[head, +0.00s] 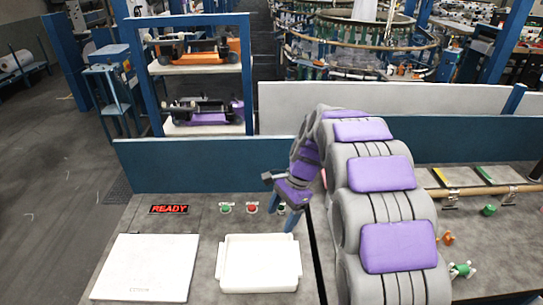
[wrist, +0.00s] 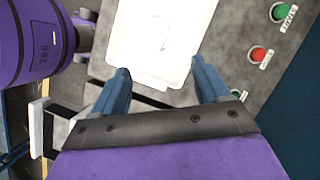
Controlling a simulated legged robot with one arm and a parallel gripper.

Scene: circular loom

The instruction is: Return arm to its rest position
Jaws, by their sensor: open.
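My gripper (wrist: 162,82) shows at the bottom of the wrist view, with two blue fingers spread apart and nothing between them. In the head view my gripper (head: 284,215) hangs above the grey bench, behind and to the right of the white tray. My grey and purple arm arches from the bottom right up and over toward the bench's back. The white tray (head: 258,287) lies on the bench; it also shows ahead of the fingers in the wrist view (wrist: 118,50). The gripper appears apart from the tray and partly hides a button behind it.
A white panel (head: 146,268) lies left of the tray. A red READY sign (head: 169,209), a green button (head: 226,208) and a red button (head: 252,209) are along the back. A blue board (head: 210,165) edges the bench. Green and orange parts (head: 462,270) lie right of my arm.

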